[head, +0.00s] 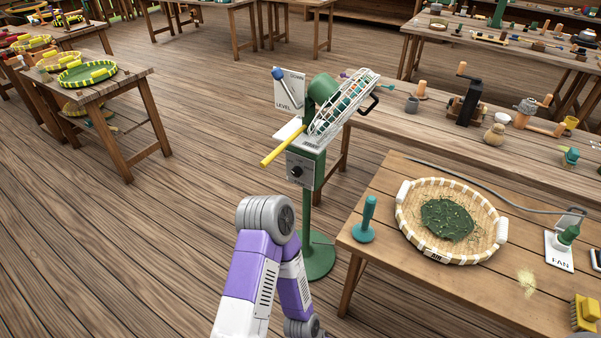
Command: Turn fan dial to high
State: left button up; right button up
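The fan (341,107) has a white wire cage and a green body, on a green pole stand with a round base (318,262) on the floor. A grey control box under its head carries a black dial (297,171). The markings around the dial are too small to read. A purple and white arm of mine, with a grey elbow joint, rises in front of the stand at the bottom. It folds down again out of the picture, and its gripper is not seen. No gripper touches the fan or dial. My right gripper is out of view.
A yellow bar (283,147) sticks out left of the fan head, by a lever board (289,89). The near table holds a basket (404,222) of green leaves, a teal handled tool (368,220), a stand marked FAN (560,250) and a yellow brush (584,313).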

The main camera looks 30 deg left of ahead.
aim_at(297, 172)
jog(key=u, duration=0.8)
jog(key=k, duration=1.05)
jog(key=u, duration=1.5)
jog(key=i, duration=2.5)
jog(key=z, duration=1.55)
jog(key=i, duration=1)
jog(key=z, duration=1.4)
jog(key=i, duration=0.15)
jog(key=u, duration=0.05)
